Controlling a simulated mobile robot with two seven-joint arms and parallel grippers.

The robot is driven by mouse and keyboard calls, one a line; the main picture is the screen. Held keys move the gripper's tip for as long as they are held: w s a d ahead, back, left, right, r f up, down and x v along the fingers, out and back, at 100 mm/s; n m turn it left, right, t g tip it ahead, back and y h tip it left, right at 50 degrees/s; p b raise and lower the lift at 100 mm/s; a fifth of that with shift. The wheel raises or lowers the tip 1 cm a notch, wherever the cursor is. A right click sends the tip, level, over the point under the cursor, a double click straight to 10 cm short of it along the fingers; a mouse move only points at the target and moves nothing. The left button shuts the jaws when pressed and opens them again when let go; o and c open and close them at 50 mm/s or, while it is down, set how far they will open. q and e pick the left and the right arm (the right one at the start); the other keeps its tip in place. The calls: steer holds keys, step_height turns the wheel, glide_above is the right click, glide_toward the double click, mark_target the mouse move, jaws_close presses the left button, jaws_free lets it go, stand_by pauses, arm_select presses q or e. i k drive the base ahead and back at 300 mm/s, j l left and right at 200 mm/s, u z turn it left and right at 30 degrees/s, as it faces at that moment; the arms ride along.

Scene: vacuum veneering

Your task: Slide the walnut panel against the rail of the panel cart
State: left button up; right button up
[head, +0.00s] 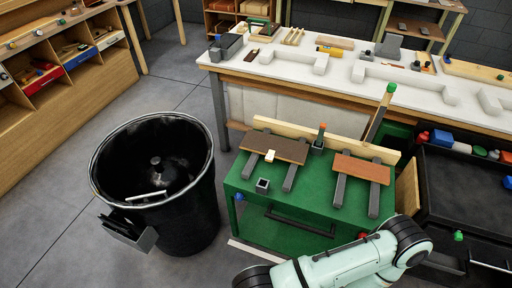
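The walnut panel is most likely the dark brown board (284,149) lying flat across two dark grey bars on the green panel cart (240,207). A small pale block (270,156) is at its front edge. The cart's rail (338,143), a long pale wooden strip, stands along the back of the cart top. The panel's back edge is close to the rail; I cannot tell whether they touch. A mint arm link of mine crosses the bottom right, in front of the cart. Neither gripper can be made out.
A reddish-brown panel (362,169) lies on two bars at the cart's right. A small dark square cup (262,186) stands at the front left. An orange-topped tool (320,136) stands between the panels. A large black bin (196,219) is left; a white-topped bench (300,67) is behind.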

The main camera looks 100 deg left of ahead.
mark_target(270, 158)
steer(key=k+j+u, duration=0.1)
steer(key=u, duration=3)
